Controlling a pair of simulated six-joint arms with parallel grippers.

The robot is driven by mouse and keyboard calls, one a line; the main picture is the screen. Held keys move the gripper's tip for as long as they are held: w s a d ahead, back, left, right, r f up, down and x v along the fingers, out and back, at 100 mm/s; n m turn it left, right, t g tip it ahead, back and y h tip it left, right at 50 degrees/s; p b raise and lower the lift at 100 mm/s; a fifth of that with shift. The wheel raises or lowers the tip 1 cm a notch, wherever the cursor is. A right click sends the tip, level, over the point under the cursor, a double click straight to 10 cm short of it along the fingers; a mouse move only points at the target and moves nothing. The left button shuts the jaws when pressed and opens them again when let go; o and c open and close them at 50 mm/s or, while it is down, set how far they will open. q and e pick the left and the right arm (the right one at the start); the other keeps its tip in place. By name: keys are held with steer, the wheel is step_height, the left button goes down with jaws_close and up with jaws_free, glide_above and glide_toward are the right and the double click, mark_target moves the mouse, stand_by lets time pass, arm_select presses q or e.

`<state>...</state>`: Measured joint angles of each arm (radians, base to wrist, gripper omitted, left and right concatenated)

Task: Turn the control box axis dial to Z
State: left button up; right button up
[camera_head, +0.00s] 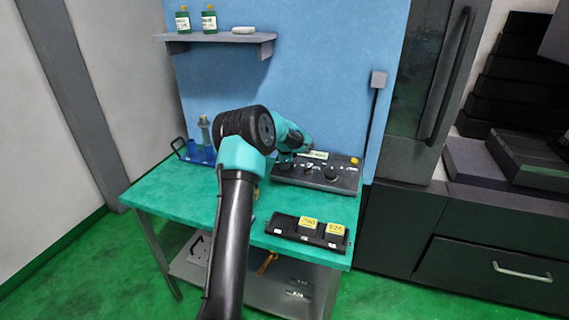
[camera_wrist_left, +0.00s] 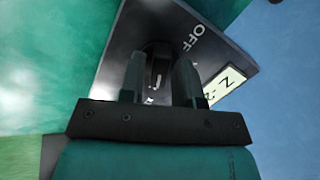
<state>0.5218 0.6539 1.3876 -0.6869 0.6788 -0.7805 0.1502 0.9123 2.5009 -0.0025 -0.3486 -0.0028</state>
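The dark control box (camera_head: 318,182) sits at the back right of the teal bench, with a row of black dials on its top. My left gripper (camera_head: 284,158) is over the box's left end, its tips partly hidden by my arm. In the left wrist view, the two fingers (camera_wrist_left: 160,80) stand a little apart, on either side of a black dial (camera_wrist_left: 157,52) that fills the gap between them. "OFF" is printed beside this dial. A small pale display (camera_wrist_left: 228,82) shows a "Z" and a partly hidden number. The dial's pointer setting cannot be read. My right gripper is in no view.
A black tray with yellow-topped blocks (camera_head: 308,232) lies at the bench's front right. A blue caddy (camera_head: 200,154) stands at the back left. A shelf (camera_head: 220,38) with green bottles hangs above. A dark machine cabinet (camera_head: 480,230) stands right of the bench.

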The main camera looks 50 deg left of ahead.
arm_select(q)
steer(key=shift+o, duration=1)
steer(key=shift+r, duration=0.1)
steer(key=v, duration=1.7)
steer(key=shift+s+d, duration=0.1)
